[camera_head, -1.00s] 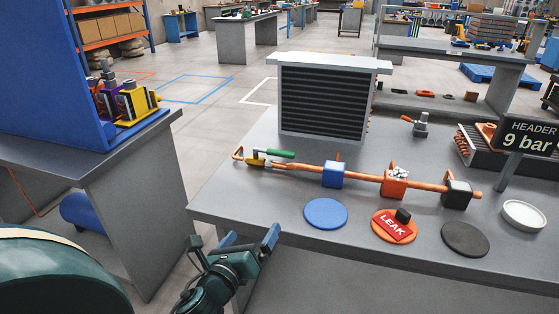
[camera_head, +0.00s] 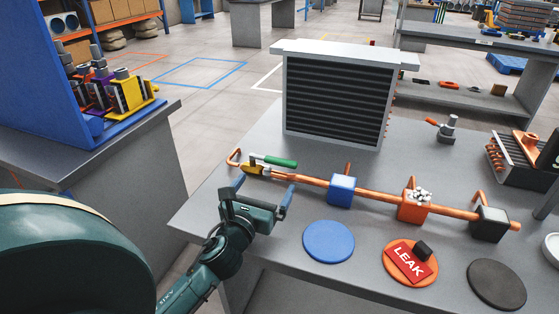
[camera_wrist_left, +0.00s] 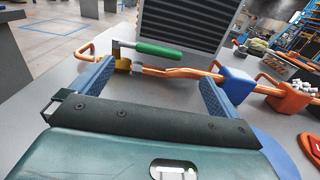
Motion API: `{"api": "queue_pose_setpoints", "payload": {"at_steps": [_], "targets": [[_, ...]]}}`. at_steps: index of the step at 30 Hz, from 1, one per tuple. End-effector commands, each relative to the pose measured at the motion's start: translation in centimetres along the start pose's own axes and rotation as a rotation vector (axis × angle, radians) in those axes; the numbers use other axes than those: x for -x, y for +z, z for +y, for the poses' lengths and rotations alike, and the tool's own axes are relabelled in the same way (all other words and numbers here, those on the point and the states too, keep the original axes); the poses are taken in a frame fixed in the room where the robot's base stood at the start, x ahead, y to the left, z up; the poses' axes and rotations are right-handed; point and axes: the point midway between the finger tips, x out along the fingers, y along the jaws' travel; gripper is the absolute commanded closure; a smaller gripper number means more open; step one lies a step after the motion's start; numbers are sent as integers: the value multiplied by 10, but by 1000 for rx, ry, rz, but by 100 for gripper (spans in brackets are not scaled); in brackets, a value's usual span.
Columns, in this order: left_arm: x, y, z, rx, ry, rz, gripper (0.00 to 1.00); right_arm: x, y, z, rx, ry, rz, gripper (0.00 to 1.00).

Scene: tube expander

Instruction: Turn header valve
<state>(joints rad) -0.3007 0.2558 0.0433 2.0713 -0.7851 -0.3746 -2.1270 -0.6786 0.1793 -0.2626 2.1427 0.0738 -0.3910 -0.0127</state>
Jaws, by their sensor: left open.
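The header valve has a green lever handle (camera_head: 281,162) lying along the copper pipe above a yellow-brass valve body (camera_head: 252,168) near the pipe's left end. In the left wrist view the green handle (camera_wrist_left: 158,49) and brass body (camera_wrist_left: 123,63) show beyond and between the fingers. The copper pipe (camera_head: 378,199) runs to the right through blue, orange and black blocks. My left gripper (camera_head: 262,190) is open and empty, just in front of the valve, its blue fingers pointing toward the pipe. No contact with the handle is visible. My right gripper is not in view.
A finned black heat exchanger (camera_head: 335,98) stands behind the pipe. Blue (camera_head: 328,241), orange (camera_head: 410,262) and black (camera_head: 496,284) discs lie in front; a red LEAK tag (camera_head: 408,261) rests on the orange one. A blue-walled side bench (camera_head: 95,160) stands left.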

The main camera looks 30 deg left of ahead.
Motion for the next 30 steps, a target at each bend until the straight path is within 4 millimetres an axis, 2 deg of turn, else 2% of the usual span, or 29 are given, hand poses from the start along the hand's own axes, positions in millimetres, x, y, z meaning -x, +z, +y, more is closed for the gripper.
{"api": "queue_pose_setpoints", "payload": {"at_steps": [1,6,13,18,27,30], "targets": [[-13,2,0,0,0,-3,0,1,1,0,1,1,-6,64],[-50,2,0,1,1,-4,0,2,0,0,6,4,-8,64],[-86,1,0,2,0,-1,0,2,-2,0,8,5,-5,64],[-98,0,0,2,0,-1,0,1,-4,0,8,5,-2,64],[-99,0,0,1,0,0,0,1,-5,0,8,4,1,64],[-99,0,0,1,0,0,8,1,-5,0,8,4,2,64]]}}
